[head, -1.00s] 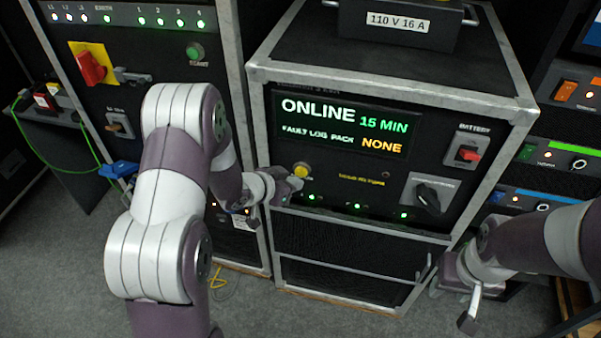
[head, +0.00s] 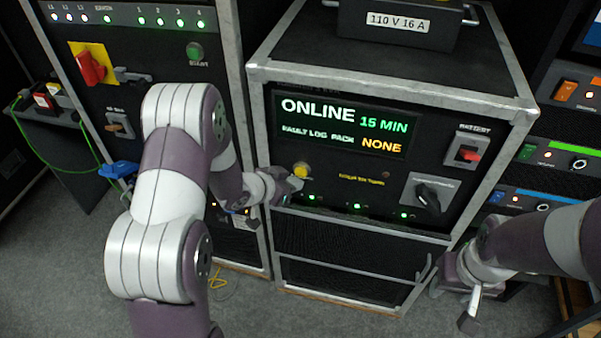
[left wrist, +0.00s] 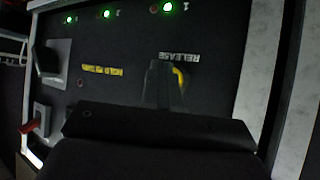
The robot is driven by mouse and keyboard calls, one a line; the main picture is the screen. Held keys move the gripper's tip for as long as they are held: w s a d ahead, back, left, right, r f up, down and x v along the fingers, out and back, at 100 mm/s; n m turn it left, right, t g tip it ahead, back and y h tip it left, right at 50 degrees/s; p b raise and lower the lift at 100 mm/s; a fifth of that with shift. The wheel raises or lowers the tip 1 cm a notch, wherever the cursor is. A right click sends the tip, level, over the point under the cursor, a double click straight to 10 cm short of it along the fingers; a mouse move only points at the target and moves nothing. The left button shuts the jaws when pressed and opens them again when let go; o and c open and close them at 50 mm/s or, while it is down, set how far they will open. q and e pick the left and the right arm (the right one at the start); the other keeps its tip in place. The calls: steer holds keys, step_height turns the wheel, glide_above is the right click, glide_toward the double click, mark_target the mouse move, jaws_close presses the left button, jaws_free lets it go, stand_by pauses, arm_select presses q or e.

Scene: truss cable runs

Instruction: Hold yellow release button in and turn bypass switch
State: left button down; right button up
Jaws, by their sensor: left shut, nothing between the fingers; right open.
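The yellow release button (head: 301,169) is on the lower left of the black front panel under the lit display. My left gripper (head: 296,183) is shut and empty, its tips right at the button. In the left wrist view the shut fingertips (left wrist: 163,75) cover part of the yellow button (left wrist: 180,78) below the word RELEASE. I cannot tell whether the button is pressed in. The bypass switch (head: 429,196), a black knob on a grey plate, is at the panel's lower right; it also shows in the left wrist view (left wrist: 47,63). My right gripper (head: 456,303) is open and empty, below and right of the switch.
The display (head: 342,125) reads ONLINE 15 MIN and NONE. A red battery switch (head: 468,154) sits above the bypass switch. Green lamps (head: 357,206) line the panel's lower edge. A rack with a red rotary handle (head: 92,68) stands left. A handle bar (head: 355,268) crosses the lower cabinet front.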

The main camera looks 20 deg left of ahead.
arm_select(q)
steer(key=shift+w, duration=0.2)
stand_by(0.5)
steer(key=shift+w, duration=0.25)
